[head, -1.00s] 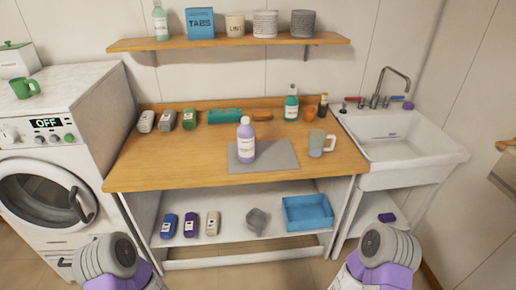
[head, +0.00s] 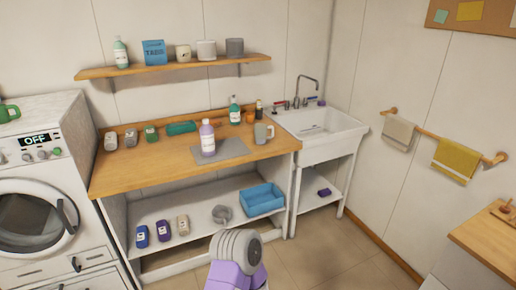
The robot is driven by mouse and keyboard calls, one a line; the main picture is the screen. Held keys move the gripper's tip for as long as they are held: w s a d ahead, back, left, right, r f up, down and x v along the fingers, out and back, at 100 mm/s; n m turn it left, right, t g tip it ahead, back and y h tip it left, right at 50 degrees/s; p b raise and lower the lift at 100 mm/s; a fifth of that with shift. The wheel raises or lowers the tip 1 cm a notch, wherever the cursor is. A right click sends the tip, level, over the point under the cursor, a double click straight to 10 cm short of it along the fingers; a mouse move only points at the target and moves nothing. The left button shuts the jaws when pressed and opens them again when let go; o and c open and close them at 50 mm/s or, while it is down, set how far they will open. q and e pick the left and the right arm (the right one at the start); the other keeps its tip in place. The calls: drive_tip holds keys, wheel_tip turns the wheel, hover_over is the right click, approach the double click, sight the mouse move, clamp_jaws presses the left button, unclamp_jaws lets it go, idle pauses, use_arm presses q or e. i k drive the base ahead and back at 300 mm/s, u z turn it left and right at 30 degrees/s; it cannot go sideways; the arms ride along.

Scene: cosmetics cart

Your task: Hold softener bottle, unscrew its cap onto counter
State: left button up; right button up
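A purple bottle with a white label (head: 207,140) stands upright on a grey mat (head: 232,147) on the wooden counter (head: 150,169). Its cap appears to be on top, though it is small. A green bottle with a pale label (head: 235,112) stands farther back on the counter. I cannot read either label to tell which is softener. One arm link of mine, grey and purple, shows at the bottom centre, well in front of the counter. No gripper fingers show in the view, and nothing is seen held.
A grey mug (head: 261,134) stands right of the mat. Several small bottles line the counter's back left. A blue bin (head: 262,199) sits on the lower shelf (head: 200,207). The sink (head: 325,148) is at right, the washing machine (head: 42,185) at left. Floor is open at right.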

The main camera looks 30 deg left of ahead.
sight(207, 140)
drive_tip(key=z, duration=0.1)
drive_tip(key=i, duration=1.1)
drive_tip(key=u, duration=1)
drive_tip(key=i, duration=1.15)
drive_tip(key=u, duration=1.25)
